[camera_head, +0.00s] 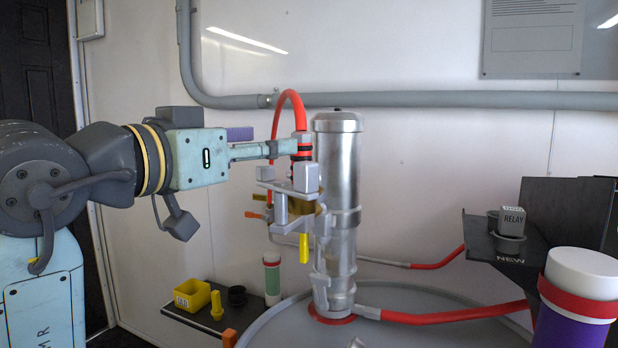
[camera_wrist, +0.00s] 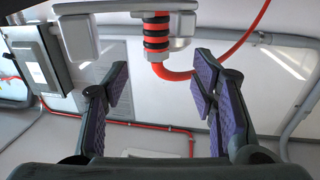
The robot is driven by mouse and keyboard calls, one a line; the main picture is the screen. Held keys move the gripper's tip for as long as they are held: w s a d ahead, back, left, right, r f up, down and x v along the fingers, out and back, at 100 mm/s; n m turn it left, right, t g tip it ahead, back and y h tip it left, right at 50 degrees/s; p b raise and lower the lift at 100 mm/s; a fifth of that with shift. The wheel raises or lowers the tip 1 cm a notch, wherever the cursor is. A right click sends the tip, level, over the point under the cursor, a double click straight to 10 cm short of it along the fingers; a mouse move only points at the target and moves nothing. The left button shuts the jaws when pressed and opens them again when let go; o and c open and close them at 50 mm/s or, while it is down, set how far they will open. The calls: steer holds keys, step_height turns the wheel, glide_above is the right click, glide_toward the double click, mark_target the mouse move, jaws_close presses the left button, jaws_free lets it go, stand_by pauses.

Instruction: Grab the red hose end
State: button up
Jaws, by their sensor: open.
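The red hose end (camera_head: 303,146), banded in black and red, stands upright at the top of the grey metal fitting, left of the silver cylinder (camera_head: 340,190). Its red hose (camera_head: 287,98) arches up and over to the left. My gripper (camera_head: 285,148) reaches in from the left at the height of the hose end. In the wrist view my gripper (camera_wrist: 160,75) is open, with purple pads apart and nothing held. The banded hose end (camera_wrist: 157,38) shows at the top centre, between the lines of the fingers. I cannot tell whether the fingertips reach around it.
Below my gripper are a grey bracket (camera_head: 283,205) and a yellow handle (camera_head: 304,248). A grey pipe (camera_head: 450,101) runs along the wall behind. A shelf at lower left holds a yellow box (camera_head: 192,295). A dark stand (camera_head: 568,212) is at right.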

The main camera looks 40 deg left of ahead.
mark_target(297, 132)
steer(key=w, duration=0.3)
steer(key=shift+w+a+r+p, duration=0.1)
steer(key=shift+w+a+p, duration=0.1)
steer(key=shift+p, duration=0.15)
steer(key=w+p, duration=0.1)
steer(key=w, duration=0.1)
steer(key=w+p, duration=0.1)
steer(key=w, duration=0.1)
steer(key=shift+d+r, duration=0.2)
steer(key=shift+w+a+f+p, duration=0.1)
steer(key=shift+w+p, duration=0.1)
steer(key=shift+w, duration=0.15)
steer(key=shift+w+f+p, duration=0.1)
steer(key=shift+w+p, duration=0.05)
steer(key=shift+w, duration=0.2)
steer(key=shift+c, duration=0.3)
jaws_close()
steer(key=shift+r, duration=0.1)
